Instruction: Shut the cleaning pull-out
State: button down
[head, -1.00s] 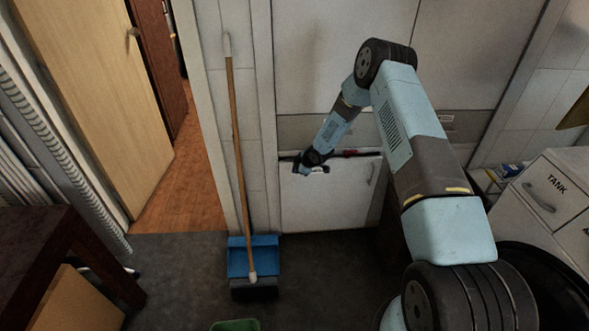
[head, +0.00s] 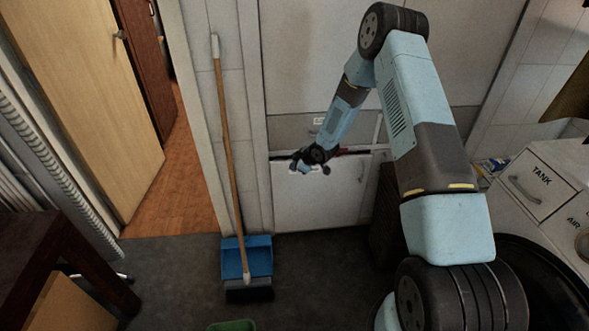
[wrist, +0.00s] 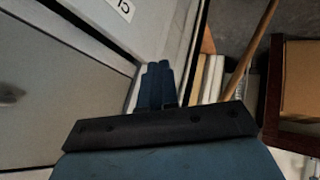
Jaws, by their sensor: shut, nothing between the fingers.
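The low white front (head: 322,200) that I take for the cleaning pull-out stands by the wall in the head view. It has a small upright handle near its right edge. A dark gap with a bit of red shows along its top, so it appears to stand out somewhat; how far I cannot tell. My gripper (head: 308,168) is at the top left part of this front, and I cannot tell whether it touches. In the wrist view the blue fingers (wrist: 157,84) are together, with nothing between them.
A dark table (head: 40,250) is at lower left. A white unit marked TANK (head: 541,183) is at right. Dark floor before the front is clear.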

jog(key=a+f+m+t+y, duration=0.2)
jog(key=a+f+m+t, duration=0.25)
jog(key=m, duration=0.65)
jog(key=s+d+f+m+t+h, duration=0.2)
jog(key=s+m+t+h, duration=0.15)
jog(key=m, duration=0.75)
jog(key=s+d+f+m+t+h, duration=0.2)
jog(key=s+d+m+t+h, duration=0.15)
jog(key=m, duration=0.75)
jog(key=w+a, duration=0.1)
jog(key=w, duration=1.3)
jog(key=shift+w+a+t, duration=0.3)
jog(key=shift+w+t, duration=0.05)
